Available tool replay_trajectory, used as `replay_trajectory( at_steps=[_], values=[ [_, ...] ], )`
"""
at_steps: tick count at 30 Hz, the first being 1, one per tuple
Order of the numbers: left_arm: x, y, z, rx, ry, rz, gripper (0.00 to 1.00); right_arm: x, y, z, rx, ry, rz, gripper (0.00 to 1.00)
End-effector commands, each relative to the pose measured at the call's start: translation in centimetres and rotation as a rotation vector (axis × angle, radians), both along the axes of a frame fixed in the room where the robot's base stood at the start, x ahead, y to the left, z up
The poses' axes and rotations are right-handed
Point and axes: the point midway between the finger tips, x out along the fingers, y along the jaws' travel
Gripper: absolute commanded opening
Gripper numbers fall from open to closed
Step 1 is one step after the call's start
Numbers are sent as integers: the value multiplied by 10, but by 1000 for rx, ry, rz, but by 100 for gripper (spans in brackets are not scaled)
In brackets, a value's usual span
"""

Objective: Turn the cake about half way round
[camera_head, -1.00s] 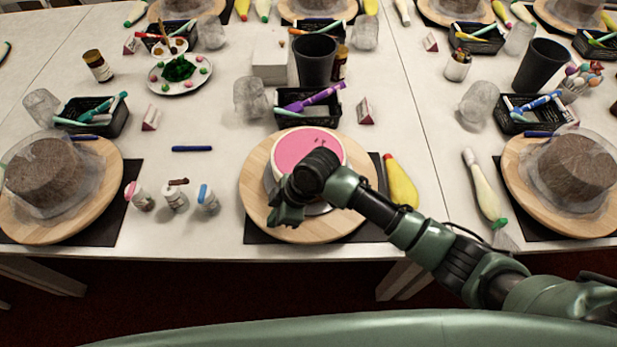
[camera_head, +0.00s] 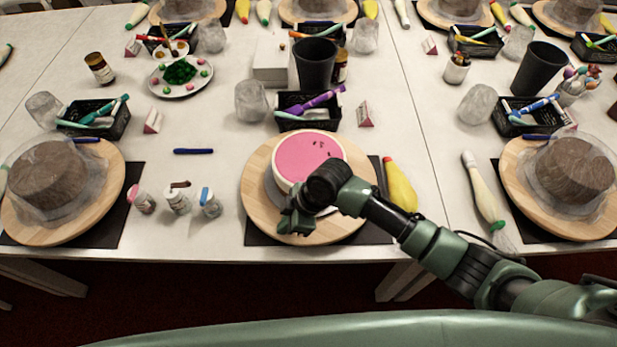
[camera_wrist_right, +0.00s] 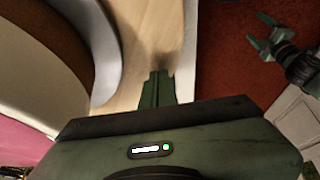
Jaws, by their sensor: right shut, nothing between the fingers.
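The pink-topped cake (camera_head: 300,152) has a pale side and a few dark marks at the upper right of its top. It stands on a grey disc on a round wooden turntable (camera_head: 257,190). My right gripper (camera_head: 297,226) is shut and empty at the turntable's front edge, in front of the cake. In the right wrist view its closed fingers (camera_wrist_right: 157,88) are over or against the wooden rim (camera_wrist_right: 145,40), apart from the cake; contact is unclear. My forearm hides the cake's front right. My left gripper (camera_wrist_right: 264,38) shows in the wrist view, open and empty, away over the red floor.
Three small jars (camera_head: 178,199) stand left of the turntable and a yellow piping bag (camera_head: 399,184) lies to its right. A black basket (camera_head: 309,122) with tools is behind. Covered brown cakes stand on the left turntable (camera_head: 105,205) and right turntable (camera_head: 520,190).

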Motion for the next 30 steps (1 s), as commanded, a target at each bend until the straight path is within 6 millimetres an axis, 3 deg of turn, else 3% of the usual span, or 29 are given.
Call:
replay_trajectory(
  at_steps=[1, 6, 20, 30],
  values=[
    [0, 0, 10, 0, 0, 0, 70, -4, -10, 3, -6, 4, -3, 0],
    [0, 0, 20, 0, 0, 0, 70, -12, -29, 2, -4, 3, -2, 0],
    [0, 0, 22, 0, 0, 0, 70, -14, -37, 0, -2, 1, -1, 0],
    [0, 0, 35, 0, 0, 0, 70, -17, -85, 0, -4, 1, -2, 0]
  ],
)
